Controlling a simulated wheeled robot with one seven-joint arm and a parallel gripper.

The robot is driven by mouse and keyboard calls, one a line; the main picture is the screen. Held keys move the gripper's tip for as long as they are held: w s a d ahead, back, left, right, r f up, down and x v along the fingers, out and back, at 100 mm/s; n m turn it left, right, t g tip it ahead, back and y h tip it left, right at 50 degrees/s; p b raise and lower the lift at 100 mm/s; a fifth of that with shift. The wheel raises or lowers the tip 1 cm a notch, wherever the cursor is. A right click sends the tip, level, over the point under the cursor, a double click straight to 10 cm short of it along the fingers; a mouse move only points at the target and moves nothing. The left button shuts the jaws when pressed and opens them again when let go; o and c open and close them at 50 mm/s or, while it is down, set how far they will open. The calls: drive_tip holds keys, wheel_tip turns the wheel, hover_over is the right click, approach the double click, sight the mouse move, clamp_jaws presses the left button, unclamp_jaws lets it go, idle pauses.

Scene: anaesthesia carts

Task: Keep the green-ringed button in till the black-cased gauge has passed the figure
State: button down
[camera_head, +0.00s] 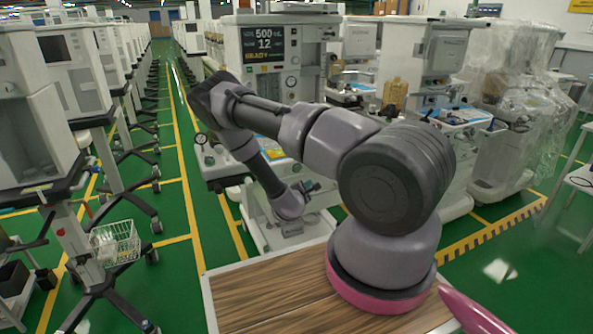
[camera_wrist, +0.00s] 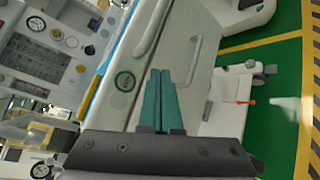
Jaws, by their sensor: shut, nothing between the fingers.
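My gripper (camera_wrist: 160,72) is shut and empty, its two teal fingers together in the wrist view. A round button with a green ring (camera_wrist: 125,81) sits on the pale cart panel, just left of the fingertips. The fingers appear apart from it; depth is hard to judge. A round dark-rimmed gauge with a white face (camera_wrist: 41,170) is at the lower left of the wrist view. Another dark-rimmed dial (camera_wrist: 36,23) is on the panel at upper left. I cannot tell which is the black-cased gauge, and their needles are too small to read. In the head view my arm hides the button.
The anaesthesia cart (camera_head: 252,90) ahead has a screen (camera_head: 264,44) reading 500 mL, 12 and READY. A pale bar handle (camera_wrist: 190,62) stands out right of my fingers. More carts line both sides.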

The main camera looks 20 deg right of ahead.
approach(300, 169)
drive_tip(key=shift+s+d+x, duration=0.15)
drive_tip(key=shift+x, duration=0.7)
drive_tip(key=shift+s+d+x, duration=0.15)
drive_tip(key=shift+x, duration=0.75)
drive_tip(key=shift+s+d+x, duration=0.1)
drive_tip(key=shift+s+x, duration=0.05)
drive_tip(key=shift+x, duration=0.7)
drive_tip(key=shift+w+f, duration=0.1)
drive_tip(key=shift+f, duration=0.1)
drive_tip(key=shift+w, duration=0.35)
drive_tip(key=shift+w, duration=0.45)
idle(1.9)
idle(1.4)
drive_tip(key=shift+s, duration=0.85)
